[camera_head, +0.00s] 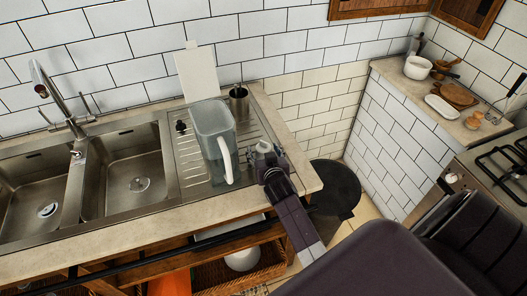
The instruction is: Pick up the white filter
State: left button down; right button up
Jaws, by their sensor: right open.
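The white filter appears to be the clear, bluish-grey jug (208,122) with a white handle, standing on the ribbed steel drainer right of the sinks. Its handle is on the side toward me and to the right. My right gripper (264,150) is just right of the jug, over the counter's right end, at about the height of the handle in the picture. It is open, and I see nothing held in it. A gap shows between it and the handle. My left gripper is not in view.
A double steel sink (130,178) with a tap (60,105) is to the left. A dark metal cup (239,100) and a white board (196,72) stand behind the jug. A dark round bin (335,185) is on the floor beyond the counter's right end.

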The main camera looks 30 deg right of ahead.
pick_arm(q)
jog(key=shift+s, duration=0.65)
pick_arm(e)
jog(key=c, duration=1.3)
jog(key=shift+r, duration=0.15)
